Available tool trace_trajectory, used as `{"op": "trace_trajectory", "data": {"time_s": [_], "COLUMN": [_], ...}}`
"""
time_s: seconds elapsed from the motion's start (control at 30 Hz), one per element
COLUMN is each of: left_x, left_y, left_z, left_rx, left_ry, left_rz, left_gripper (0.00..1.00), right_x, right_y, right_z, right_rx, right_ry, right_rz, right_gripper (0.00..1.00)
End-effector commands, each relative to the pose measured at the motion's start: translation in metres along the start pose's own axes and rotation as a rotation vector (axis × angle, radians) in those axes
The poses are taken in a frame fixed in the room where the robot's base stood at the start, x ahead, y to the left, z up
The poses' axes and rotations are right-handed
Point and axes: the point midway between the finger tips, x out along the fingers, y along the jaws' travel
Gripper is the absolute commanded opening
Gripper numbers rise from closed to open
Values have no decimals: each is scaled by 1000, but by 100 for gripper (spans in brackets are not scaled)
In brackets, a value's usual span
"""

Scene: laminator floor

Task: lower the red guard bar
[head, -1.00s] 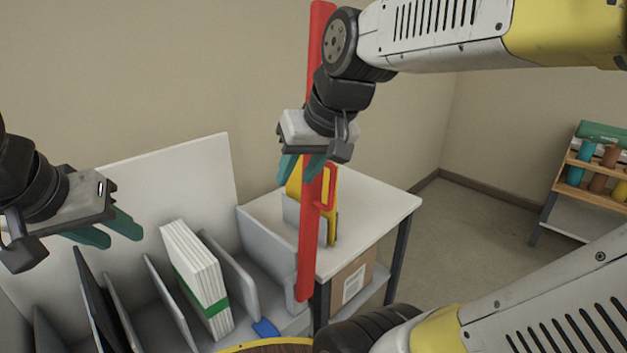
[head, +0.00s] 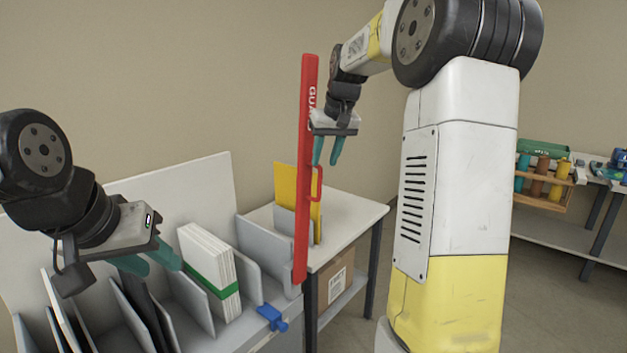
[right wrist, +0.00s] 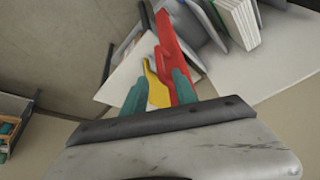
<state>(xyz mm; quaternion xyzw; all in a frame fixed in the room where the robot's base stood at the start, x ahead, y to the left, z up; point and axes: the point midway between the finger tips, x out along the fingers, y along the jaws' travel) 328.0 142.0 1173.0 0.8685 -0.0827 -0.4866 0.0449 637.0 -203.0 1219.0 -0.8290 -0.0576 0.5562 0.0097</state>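The red guard bar (head: 306,170) stands upright beside the table in the head view, with a red loop handle (head: 317,182) on its right side. It also shows in the right wrist view (right wrist: 172,48), partly behind the fingers. My right gripper (head: 325,160) is open beside the bar's upper middle, above the handle, with its teal fingers pointing down. In the right wrist view the bar and a yellow piece show between its fingertips (right wrist: 158,85); I cannot tell whether they touch. My left gripper (head: 163,265) is over the sorter at left, its two fingers apart and nothing between them.
A grey slotted sorter (head: 180,300) holds white sheets with a green band (head: 222,265). A blue clamp (head: 270,315) sits on its front edge. A white table (head: 350,220) carries a yellow panel (head: 285,182). A rack of colored rolls (head: 541,185) stands at right.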

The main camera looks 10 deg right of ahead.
Motion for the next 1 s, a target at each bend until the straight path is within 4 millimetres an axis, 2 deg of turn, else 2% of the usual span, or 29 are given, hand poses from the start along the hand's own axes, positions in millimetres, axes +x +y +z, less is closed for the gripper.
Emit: {"op": "trace_trajectory", "data": {"time_s": [0.2, 0.4, 0.77, 0.93, 1.0], "left_x": [0, 0, 0, 0, 0], "left_y": [0, 0, 0, 0, 0], "left_z": [0, 0, 0, 0, 0], "left_rx": [0, 0, 0, 0, 0], "left_ry": [0, 0, 0, 0, 0], "left_rz": [0, 0, 0, 0, 0], "left_gripper": [36, 36, 36, 36, 36], "right_x": [37, 60, 66, 66, 65], "right_y": [0, 0, 0, 0, 0], "right_z": [1, 1, 1, 1, 1], "right_rx": [0, 0, 0, 0, 1], "right_ry": [-3, -2, 1, 1, 1], "right_rz": [0, -1, 0, 0, 0], "right_gripper": [34, 34, 34, 1, 0]}}
